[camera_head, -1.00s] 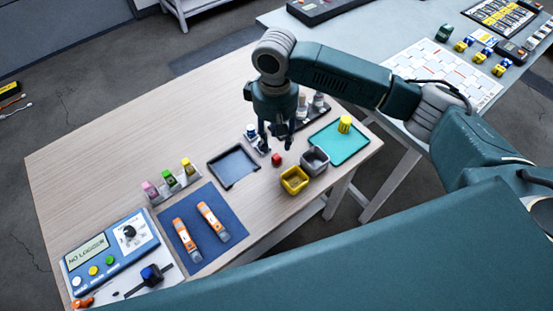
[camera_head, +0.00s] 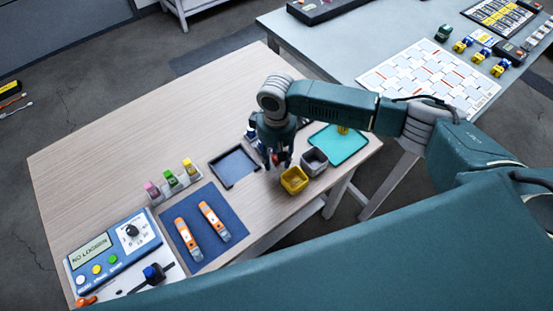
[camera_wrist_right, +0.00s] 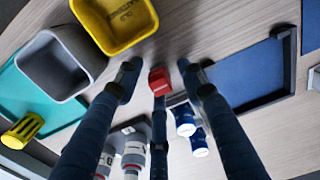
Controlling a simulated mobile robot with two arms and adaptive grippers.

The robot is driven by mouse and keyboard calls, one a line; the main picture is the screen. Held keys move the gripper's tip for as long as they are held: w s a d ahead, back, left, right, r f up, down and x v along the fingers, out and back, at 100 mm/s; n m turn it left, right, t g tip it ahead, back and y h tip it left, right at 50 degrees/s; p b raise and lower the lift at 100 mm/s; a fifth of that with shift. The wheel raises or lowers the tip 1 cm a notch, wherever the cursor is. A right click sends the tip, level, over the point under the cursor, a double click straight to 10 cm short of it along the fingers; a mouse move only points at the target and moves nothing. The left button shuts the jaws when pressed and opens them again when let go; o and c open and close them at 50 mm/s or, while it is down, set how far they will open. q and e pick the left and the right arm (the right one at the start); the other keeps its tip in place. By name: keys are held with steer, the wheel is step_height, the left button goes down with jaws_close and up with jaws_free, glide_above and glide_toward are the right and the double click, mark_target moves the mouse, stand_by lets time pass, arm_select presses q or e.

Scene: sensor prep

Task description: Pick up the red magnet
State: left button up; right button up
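The red magnet (camera_head: 275,158) is a small red block on the wooden table, partly hidden by my right gripper (camera_head: 279,160) in the head view. In the right wrist view the red magnet (camera_wrist_right: 159,80) lies between the spread dark fingertips. Clear gaps show between it and the left and right fingers. The third finger is close below it in the picture; whether they touch I cannot tell. My right gripper is open and low over the magnet. My left gripper is not in view.
A yellow bin (camera_head: 294,180) and a grey bin (camera_head: 314,162) stand close right of the magnet. A dark-blue tray (camera_head: 234,167) lies left. A teal tray (camera_head: 345,148) is farther right. Small bottles (camera_wrist_right: 190,130) stand close to the fingers. The table's far left is clear.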

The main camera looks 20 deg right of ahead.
jaws_close()
steer(key=shift+r, duration=0.1)
step_height(320, 180, up, 20)
steer(key=b, duration=0.1)
stand_by(0.4)
